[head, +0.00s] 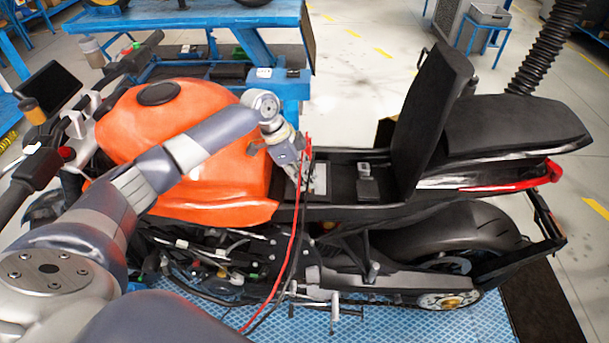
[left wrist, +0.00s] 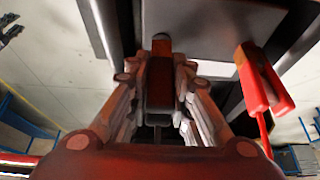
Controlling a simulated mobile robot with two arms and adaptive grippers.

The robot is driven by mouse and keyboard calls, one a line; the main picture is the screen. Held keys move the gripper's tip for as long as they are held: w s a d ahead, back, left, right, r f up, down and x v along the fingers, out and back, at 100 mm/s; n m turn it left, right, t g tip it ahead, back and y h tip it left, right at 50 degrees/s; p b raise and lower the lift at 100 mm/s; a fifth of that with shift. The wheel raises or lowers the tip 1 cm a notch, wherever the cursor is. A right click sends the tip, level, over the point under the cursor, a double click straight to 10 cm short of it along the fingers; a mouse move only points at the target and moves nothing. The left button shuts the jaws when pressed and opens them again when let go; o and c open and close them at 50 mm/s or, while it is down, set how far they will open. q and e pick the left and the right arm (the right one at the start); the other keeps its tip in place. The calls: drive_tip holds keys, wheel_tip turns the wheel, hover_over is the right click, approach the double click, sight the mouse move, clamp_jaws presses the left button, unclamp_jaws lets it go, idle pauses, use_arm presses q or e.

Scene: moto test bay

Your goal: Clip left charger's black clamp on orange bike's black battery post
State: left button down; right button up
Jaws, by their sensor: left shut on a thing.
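The orange bike (head: 185,125) stands with its seat flap raised and its battery (head: 318,180) exposed in the open bay. The battery's grey top also shows in the left wrist view (left wrist: 220,28). My left gripper (head: 292,160) is over the battery's left end, shut on the black clamp (left wrist: 160,85), whose copper-coloured tip points at the battery. The black post is hidden, so I cannot tell whether the clamp touches it. The red clamp (left wrist: 262,82) stands at the battery, right of my gripper, with its red cable (head: 293,240) hanging down the bike's side. My right gripper is out of view.
The raised seat flap (head: 432,115) stands right of the battery bay. The handlebar (head: 35,175) and screen (head: 48,90) are at the left. A blue lift table (head: 190,20) is behind the bike. A ribbed black hose (head: 545,45) hangs at the upper right.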

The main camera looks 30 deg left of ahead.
use_arm(q)
drive_tip(key=shift+p, duration=0.3)
idle(0.4)
drive_tip(key=shift+f+b, duration=0.3)
drive_tip(key=shift+f, duration=0.2)
idle(0.4)
drive_tip(key=c, duration=1.4)
unclamp_jaws()
drive_tip(key=shift+o, duration=0.2)
drive_tip(key=v, duration=1.2)
